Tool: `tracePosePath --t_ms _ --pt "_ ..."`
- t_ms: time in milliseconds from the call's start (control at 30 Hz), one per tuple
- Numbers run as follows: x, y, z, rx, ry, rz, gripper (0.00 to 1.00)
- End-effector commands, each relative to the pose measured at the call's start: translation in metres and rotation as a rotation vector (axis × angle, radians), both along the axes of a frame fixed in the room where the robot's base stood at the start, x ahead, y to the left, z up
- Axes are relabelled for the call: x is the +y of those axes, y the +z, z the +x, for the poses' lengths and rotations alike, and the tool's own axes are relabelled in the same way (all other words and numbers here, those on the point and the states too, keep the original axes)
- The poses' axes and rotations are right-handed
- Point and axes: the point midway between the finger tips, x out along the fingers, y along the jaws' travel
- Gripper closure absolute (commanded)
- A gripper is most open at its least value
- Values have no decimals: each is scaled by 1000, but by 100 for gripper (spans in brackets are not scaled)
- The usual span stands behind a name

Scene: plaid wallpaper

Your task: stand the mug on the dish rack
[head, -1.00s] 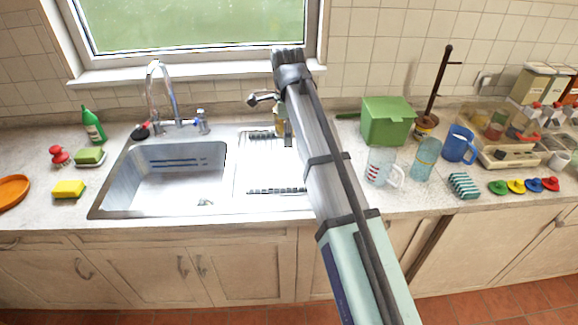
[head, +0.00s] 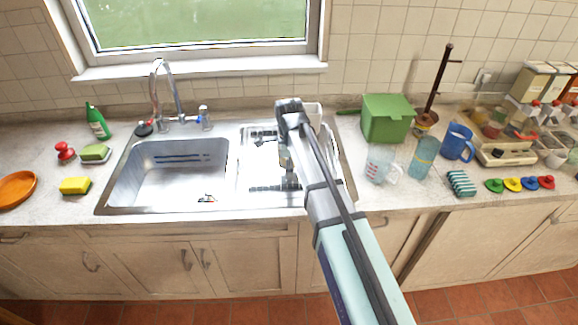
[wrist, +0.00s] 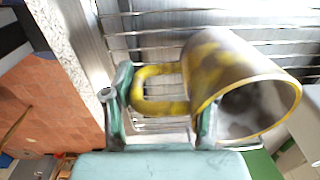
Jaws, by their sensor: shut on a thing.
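A mug (wrist: 225,80) with grey and yellow patches and a yellow handle fills the middle of the wrist view. It lies tilted there, its open mouth facing the lower right. My gripper (wrist: 166,90) is shut on the mug's handle, one finger on either side of it. Metal wires of the dish rack (wrist: 150,22) show behind the mug, close to it; I cannot tell whether they touch. In the head view the dish rack (head: 262,188) is on the drainboard right of the sink basin, and my arm hides part of it and most of the mug.
The sink basin (head: 180,175) and faucet (head: 165,95) are left of the rack. A green box (head: 386,117), clear measuring jug (head: 379,163), glass (head: 423,157) and blue jug (head: 457,142) stand to the right.

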Motion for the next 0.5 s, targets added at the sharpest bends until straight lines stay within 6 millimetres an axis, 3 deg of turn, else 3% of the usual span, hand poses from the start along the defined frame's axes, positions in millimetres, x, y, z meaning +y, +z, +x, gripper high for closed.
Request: tracePosePath --t_ms 433,467,500 --pt "0 -9 0 -1 0 0 100" --pt "0 -9 0 -1 0 0 36" --pt "0 -8 0 -1 0 0 22"
